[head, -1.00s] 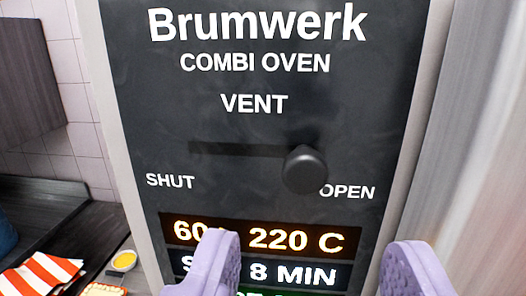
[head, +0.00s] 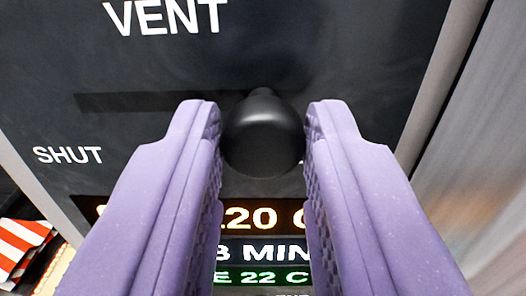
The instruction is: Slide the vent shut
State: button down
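The vent knob (head: 262,135) is a round black knob on the dark oven panel (head: 330,45). It stands at the right end of a dark horizontal slot (head: 130,101), away from the SHUT label (head: 68,154) at the left. The OPEN label is hidden behind my right finger. My gripper (head: 262,125) has two purple fingers, open, one on each side of the knob. The left finger is very close to the knob; I cannot tell whether it touches. A narrow gap shows at the right.
A lit display (head: 262,250) sits below the knob, partly covered by my fingers. A brushed metal surface (head: 470,150) stands to the right of the oven. A red and white striped item (head: 20,245) lies at the lower left.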

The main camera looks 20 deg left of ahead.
jog(key=a+b, duration=0.1)
jog(key=a, duration=0.1)
jog(key=s+a+b, duration=0.1)
jog(key=a+b, duration=0.1)
jog(key=s+a+b, duration=0.1)
jog(key=a, duration=0.2)
jog(key=shift+s+f, duration=0.1)
jog(key=shift+d, duration=0.15)
jog(key=c, duration=0.9)
grip_release()
jog(key=shift+c, duration=0.2)
jog(key=shift+o, duration=0.4)
jog(key=shift+a, duration=0.3)
jog(key=shift+s+d, duration=0.1)
jog(key=shift+d, duration=0.1)
jog(key=b, duration=0.1)
send_near(99, 98)
jog(key=s, duration=0.3)
jog(key=shift+d, duration=0.35)
